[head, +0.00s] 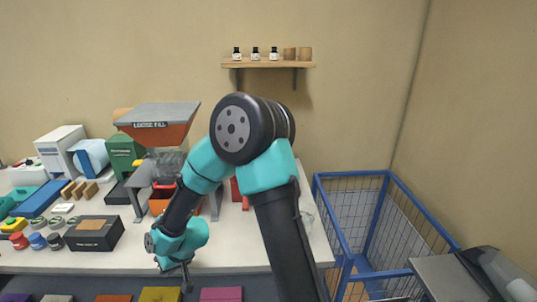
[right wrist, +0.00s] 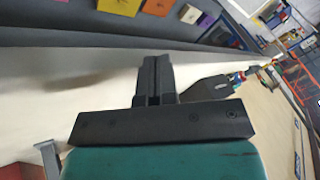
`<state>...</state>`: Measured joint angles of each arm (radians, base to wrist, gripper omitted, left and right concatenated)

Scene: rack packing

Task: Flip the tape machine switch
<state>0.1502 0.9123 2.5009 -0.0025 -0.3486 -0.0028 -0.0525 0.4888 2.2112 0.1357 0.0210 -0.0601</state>
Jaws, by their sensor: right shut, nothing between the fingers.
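My right gripper (head: 186,282) hangs over the front edge of the white table (head: 120,262), pointing down. In the right wrist view its two dark fingers (right wrist: 153,75) are together with nothing between them. On the table at the back left stand a green machine (head: 124,150) with a small unreadable label and a white machine with a blue roll (head: 90,157). I cannot tell for sure which one is the tape machine, and no switch can be made out. My right gripper is apart from both, in front and to the right. My left gripper is not in view.
A grey-topped orange hopper marked LOOSE FILL (head: 157,122) stands behind my right arm. A black box (head: 95,233) and several small spools and trays lie at the left. A blue wire cage (head: 350,215) stands right of the table. Coloured bins (head: 160,294) are below the front edge.

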